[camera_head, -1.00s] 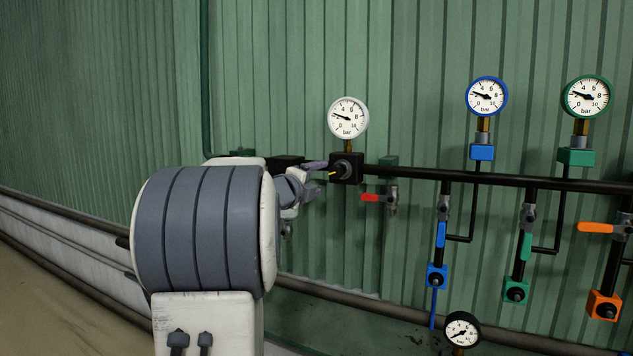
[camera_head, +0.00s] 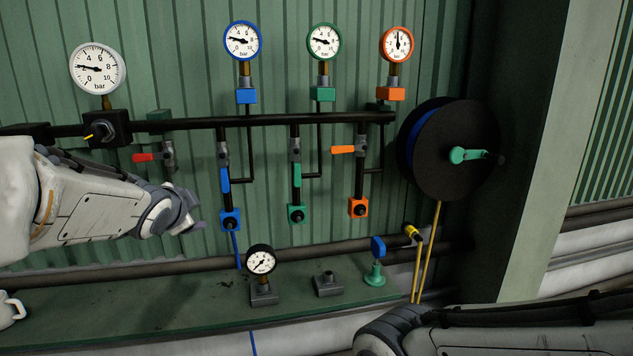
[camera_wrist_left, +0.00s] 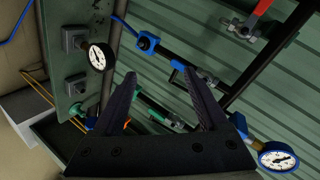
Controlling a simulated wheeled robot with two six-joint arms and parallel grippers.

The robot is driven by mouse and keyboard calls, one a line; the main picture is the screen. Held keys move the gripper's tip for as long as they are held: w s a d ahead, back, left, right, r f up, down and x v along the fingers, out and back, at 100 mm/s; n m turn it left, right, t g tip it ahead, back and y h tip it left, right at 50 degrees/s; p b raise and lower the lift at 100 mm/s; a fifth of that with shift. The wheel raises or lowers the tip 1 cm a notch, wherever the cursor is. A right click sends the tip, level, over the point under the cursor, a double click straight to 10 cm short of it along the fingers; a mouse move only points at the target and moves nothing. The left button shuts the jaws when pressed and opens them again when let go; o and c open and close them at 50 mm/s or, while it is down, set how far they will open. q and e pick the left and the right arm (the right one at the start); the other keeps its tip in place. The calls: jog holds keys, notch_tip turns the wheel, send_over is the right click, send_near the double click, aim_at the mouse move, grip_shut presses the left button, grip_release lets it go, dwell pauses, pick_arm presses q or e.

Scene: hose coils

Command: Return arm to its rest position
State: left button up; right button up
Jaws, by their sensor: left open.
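My left arm (camera_head: 90,203) reaches in from the left in the head view, in front of the green wall. Its gripper (camera_head: 192,217) is below the red lever (camera_head: 146,157) and left of the blue outlet block (camera_head: 231,219). In the left wrist view the gripper (camera_wrist_left: 165,88) shows two dark fingers spread apart with nothing between them. Part of my right arm (camera_head: 480,335) shows at the bottom right. Its gripper is out of view.
A black pipe (camera_head: 270,121) carries blue, green and orange branches with gauges. A hose reel (camera_head: 443,148) hangs on the right. A green shelf (camera_head: 140,305) below holds a small black-rimmed gauge (camera_head: 261,261), a grey block (camera_head: 327,283) and a green-based fitting (camera_head: 375,274).

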pick_arm(q)
jog(key=s+d+f+n+g+h, duration=0.1)
jog(key=s+d+f+g+h, duration=0.15)
jog(key=s+d+f, duration=0.5)
jog(key=s+d+f+n+g+h, duration=0.15)
jog(key=s+d+f+g, duration=0.3)
jog(key=s+d, duration=0.45)
jog(key=s+d+f+g+y, duration=0.1)
jog(key=s+d+f+g, duration=0.15)
jog(key=s, duration=0.65)
jog(key=s+d+f+g, duration=0.2)
jog(key=s+f+g, duration=0.15)
jog(key=s, duration=0.65)
notch_tip(320, 180, up, 17)
jog(key=p, duration=1.7)
jog(key=shift+w+d+n+t, duration=0.15)
jog(key=shift+w+n+t, duration=0.15)
jog(key=shift+w+n, duration=0.15)
